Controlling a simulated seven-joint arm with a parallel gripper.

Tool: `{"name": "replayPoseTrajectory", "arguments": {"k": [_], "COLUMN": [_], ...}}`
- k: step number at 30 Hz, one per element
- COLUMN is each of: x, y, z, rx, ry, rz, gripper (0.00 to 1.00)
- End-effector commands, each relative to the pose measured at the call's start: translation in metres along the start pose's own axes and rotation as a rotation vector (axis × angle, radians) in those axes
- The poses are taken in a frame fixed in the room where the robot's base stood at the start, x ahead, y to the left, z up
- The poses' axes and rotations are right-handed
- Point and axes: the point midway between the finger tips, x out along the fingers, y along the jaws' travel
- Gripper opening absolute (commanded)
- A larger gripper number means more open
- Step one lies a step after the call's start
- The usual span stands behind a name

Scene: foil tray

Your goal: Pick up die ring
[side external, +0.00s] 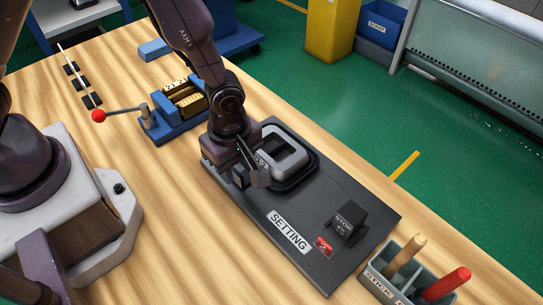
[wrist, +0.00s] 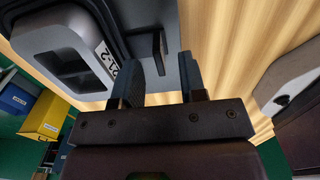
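The die ring (side external: 285,150) is a grey rounded-square frame seated in a dark surround on the black SETTING plate (side external: 262,208). It also shows at upper left in the wrist view (wrist: 62,38), with a label ending in "-2" on its near side. My gripper (side external: 252,175) is low over the plate, just left of the ring in the side view. In the wrist view my gripper (wrist: 158,66) has its two fingers apart. A thin upright dark tab (wrist: 160,48) lies between the fingertips, with gaps beside it. I cannot tell whether the tab belongs to the ring.
A black block labelled STOR (side external: 347,219) and a red tag (side external: 324,246) are on the plate. A grey caddy (side external: 378,274) with wooden and red handles stands at front right. A blue rack (side external: 180,127) and a red-knobbed lever (side external: 99,116) are behind left.

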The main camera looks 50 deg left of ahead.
Motion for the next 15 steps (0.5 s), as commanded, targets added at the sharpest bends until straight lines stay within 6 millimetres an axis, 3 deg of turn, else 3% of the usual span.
{"name": "replayPoseTrajectory", "arguments": {"k": [5, 13, 15], "x": [0.020, 0.022, 0.022], "y": [0.000, 0.001, 0.001], "z": [0.000, 0.000, 0.000], "rx": [-0.001, 0.000, 0.000], "ry": [0.000, -0.001, -0.001], "rz": [0.000, 0.002, 0.002], "gripper": [0.38, 0.38, 0.22]}}
